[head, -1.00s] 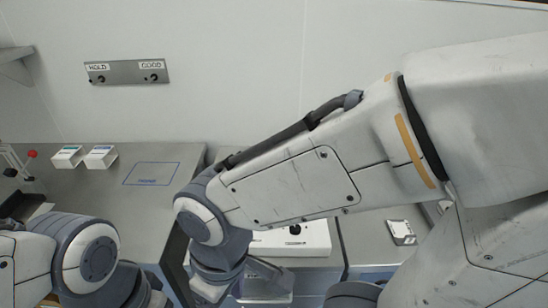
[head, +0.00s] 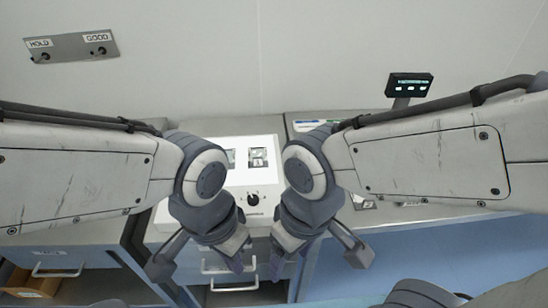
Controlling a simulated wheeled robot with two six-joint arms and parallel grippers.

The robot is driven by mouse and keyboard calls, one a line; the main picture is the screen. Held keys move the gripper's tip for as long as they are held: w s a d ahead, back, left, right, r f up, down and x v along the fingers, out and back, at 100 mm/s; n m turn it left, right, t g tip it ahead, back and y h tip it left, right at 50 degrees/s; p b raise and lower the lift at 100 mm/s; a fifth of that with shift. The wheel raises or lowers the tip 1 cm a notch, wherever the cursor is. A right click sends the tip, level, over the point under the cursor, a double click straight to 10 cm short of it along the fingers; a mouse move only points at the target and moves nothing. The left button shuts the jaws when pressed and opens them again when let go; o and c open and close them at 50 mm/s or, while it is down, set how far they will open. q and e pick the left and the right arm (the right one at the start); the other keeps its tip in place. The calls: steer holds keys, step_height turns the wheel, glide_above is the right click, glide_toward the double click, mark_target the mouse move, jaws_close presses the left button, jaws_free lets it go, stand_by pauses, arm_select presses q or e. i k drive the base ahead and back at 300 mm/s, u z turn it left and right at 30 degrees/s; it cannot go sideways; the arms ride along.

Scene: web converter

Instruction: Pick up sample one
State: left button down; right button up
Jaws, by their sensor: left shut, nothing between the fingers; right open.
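I cannot tell which thing is sample one; no readable label names it. Two small dark-and-white pieces, a left one (head: 230,158) and a right one (head: 259,158), lie on the white panel with a black knob (head: 238,180). Small pale items (head: 366,204) lie on the counter at the right, partly hidden by my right arm. My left gripper (head: 240,261) is shut and empty, pointing down in front of the panel. My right gripper (head: 282,263) is open and empty, close to its right. Both grippers are apart from the pieces.
A wall plate labelled HOLD and GOOD (head: 70,47) is at the upper left. A small black display (head: 409,85) stands at the back right. Drawers with handles (head: 234,284) are below the counter. My forearms cover much of the counter on both sides.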

mark_target(257, 154)
steer(key=i, duration=0.35)
steer(key=z, duration=1.05)
